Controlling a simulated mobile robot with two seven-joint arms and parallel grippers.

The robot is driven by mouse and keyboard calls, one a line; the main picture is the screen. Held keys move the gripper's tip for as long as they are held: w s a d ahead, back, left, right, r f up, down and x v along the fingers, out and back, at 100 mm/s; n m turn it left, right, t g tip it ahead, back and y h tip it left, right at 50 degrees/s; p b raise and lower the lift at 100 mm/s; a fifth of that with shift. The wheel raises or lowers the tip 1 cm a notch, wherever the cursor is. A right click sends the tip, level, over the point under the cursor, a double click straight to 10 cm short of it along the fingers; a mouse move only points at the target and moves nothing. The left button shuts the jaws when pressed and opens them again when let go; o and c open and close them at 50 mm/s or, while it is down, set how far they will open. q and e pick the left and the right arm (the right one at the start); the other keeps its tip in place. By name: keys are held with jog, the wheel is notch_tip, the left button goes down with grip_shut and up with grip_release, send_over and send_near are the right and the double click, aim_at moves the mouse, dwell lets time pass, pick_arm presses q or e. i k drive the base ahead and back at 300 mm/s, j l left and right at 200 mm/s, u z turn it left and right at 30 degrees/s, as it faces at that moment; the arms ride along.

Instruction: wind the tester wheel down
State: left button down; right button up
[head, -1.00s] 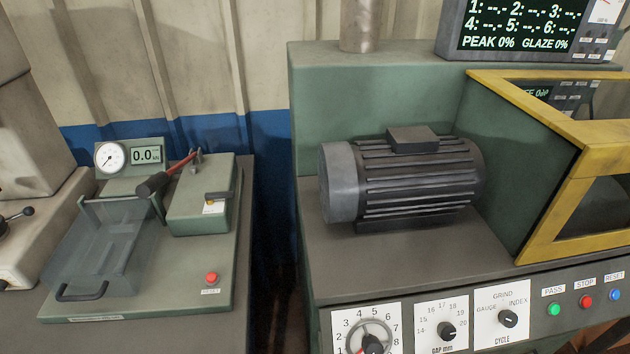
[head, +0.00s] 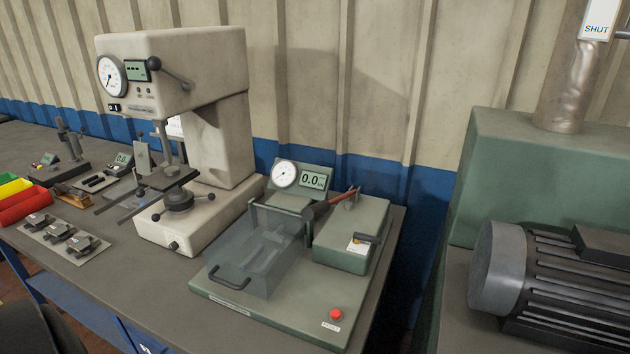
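The beige tester (head: 218,130) stands on the grey bench left of the middle, with a round dial (head: 112,75) and a small display on its head. Its dark hand wheel (head: 179,199), with ball-ended spokes, sits low above the tester's foot. A dark flat rest (head: 168,178) is just above the wheel, below the tester's thin spindle (head: 164,143). What lies on the rest is too small to tell. Neither of my grippers is in view, and nothing touches the wheel.
A green fixture with a clear guard (head: 245,262), a red-handled lever and a red button (head: 336,314) stands right of the tester. Shoe-like parts on a pale plate (head: 45,234), colored bins (head: 22,204) and small gauges are left. A motor (head: 545,285) is far right.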

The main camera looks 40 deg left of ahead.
aim_at(188, 202)
jog(key=u, duration=2.15)
jog(key=i+j, duration=0.15)
jog(key=j, duration=0.15)
jog(key=i+j, duration=0.1)
jog(key=j, duration=0.25)
jog(key=i+j, duration=0.15)
jog(key=j, duration=0.15)
jog(key=i+j, duration=0.1)
jog(key=j, duration=0.2)
